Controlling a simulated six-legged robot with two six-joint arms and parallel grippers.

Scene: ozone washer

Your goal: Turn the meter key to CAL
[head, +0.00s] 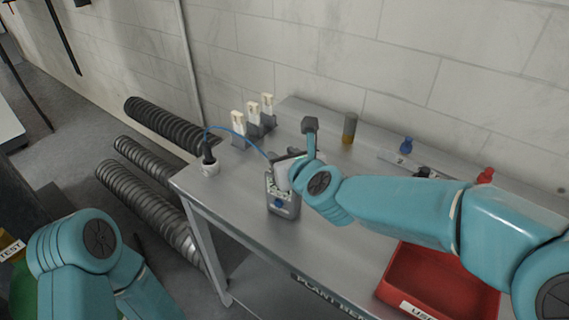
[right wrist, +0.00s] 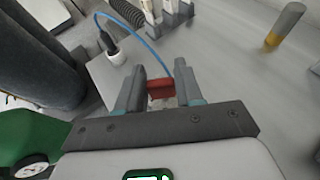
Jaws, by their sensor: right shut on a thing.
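In the head view my right wrist hides the key and part of the meter. The key's markings cannot be read. My left arm shows at lower left; its gripper is out of view.
Several white-topped pieces in grey holders (head: 253,120) stand behind the cup. A grey and yellow cylinder (head: 349,129) stands at the back. A red tray (head: 436,285) is at the right front, under my right arm. Ribbed hoses (head: 150,205) lie left of the bench.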

